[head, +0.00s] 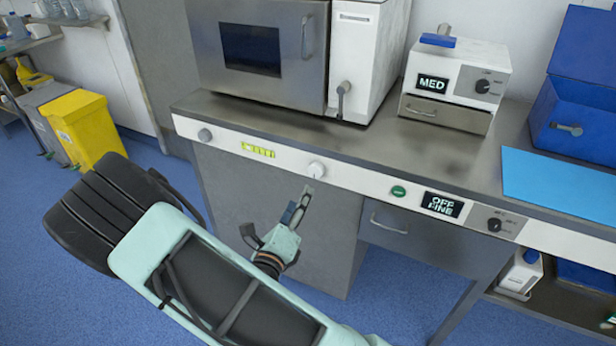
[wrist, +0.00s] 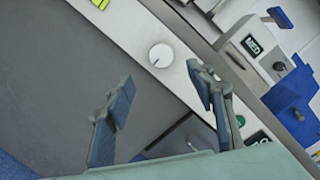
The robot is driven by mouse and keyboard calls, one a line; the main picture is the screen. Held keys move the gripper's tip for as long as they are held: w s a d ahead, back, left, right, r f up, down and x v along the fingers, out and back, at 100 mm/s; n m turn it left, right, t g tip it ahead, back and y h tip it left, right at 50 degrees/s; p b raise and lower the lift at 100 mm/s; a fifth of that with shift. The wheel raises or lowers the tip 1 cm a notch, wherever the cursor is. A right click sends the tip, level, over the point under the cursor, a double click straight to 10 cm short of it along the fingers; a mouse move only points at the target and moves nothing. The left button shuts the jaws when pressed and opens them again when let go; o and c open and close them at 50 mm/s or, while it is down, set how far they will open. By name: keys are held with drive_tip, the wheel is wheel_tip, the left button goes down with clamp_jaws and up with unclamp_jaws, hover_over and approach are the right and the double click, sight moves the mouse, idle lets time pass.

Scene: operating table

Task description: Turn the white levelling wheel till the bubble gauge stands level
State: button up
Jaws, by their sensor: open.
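The white levelling wheel (head: 316,170) is a round white knob on the table's white front rail. It also shows in the wrist view (wrist: 161,56), with a short dark mark at its lower left rim. The bubble gauge (head: 258,150) is a yellow-green strip on the rail, left of the wheel. Only its end shows in the wrist view (wrist: 100,4); the bubble's place is too small to read. My gripper (head: 303,193) is just below the wheel in the head view. In the wrist view its two fingers (wrist: 161,78) are spread and empty, with the wheel beyond them, apparently apart.
The rail also bears a grey knob (head: 205,135), a green button (head: 398,191), an "OFF FINE" display (head: 442,205) and a dark dial (head: 494,224). A drawer handle (head: 388,225) sticks out below. A steel cabinet (head: 262,45) and a "MED" box (head: 455,85) stand on the worktop.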

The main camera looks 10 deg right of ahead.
sight(314, 172)
drive_tip(key=x, duration=1)
drive_tip(key=shift+w+d+b, duration=0.2)
drive_tip(key=shift+w+b, duration=0.1)
drive_tip(key=shift+b, duration=0.1)
drive_tip(key=shift+c, duration=0.6)
drive_tip(key=c, duration=1)
